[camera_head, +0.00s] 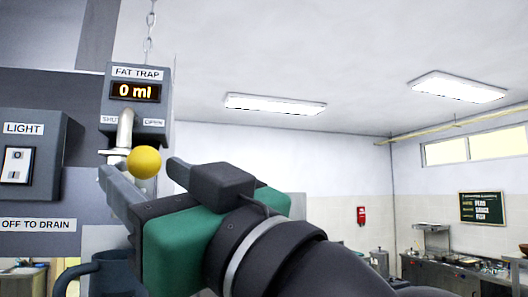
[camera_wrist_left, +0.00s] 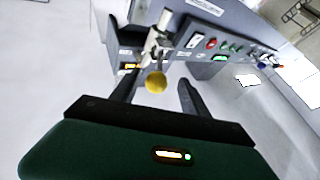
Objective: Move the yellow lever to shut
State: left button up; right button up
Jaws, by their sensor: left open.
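The yellow lever shows as a yellow ball knob (camera_head: 144,162) below a pale metal stem (camera_head: 125,130) on the grey fat trap box (camera_head: 119,112). The box display reads 0 ml, with a SHUT label at left and an OPEN label at right. The stem comes down between the two labels; I cannot tell its exact setting. My left gripper (camera_head: 150,178) is open, with one finger on either side of the knob in the picture. In the left wrist view the knob (camera_wrist_left: 156,83) appears between the fingertips, with gaps on both sides. Contact is not visible. My right gripper is out of view.
A grey light switch box (camera_head: 28,153) is on the panel at left, above an OFF TO DRAIN label (camera_head: 38,224). A chain (camera_head: 149,30) hangs above the fat trap box. A dark mug-like vessel (camera_head: 95,275) is at lower left. Steel counters stand far right.

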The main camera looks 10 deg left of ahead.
pick_arm(q)
jog(key=p+x, duration=0.1)
jog(key=x, duration=0.5)
jog(key=shift+w+a+r+p, duration=0.15)
jog(key=shift+a+p, duration=0.15)
jog(key=shift+p, duration=0.1)
jog(key=shift+w+a+r, duration=0.1)
jog(key=shift+w+a, duration=0.15)
jog(key=shift+w, duration=0.15)
jog(key=shift+d, duration=0.4)
jog(key=shift+s+a, duration=0.25)
jog(key=c, duration=1)
grip_shut()
jog(key=shift+w, duration=0.1)
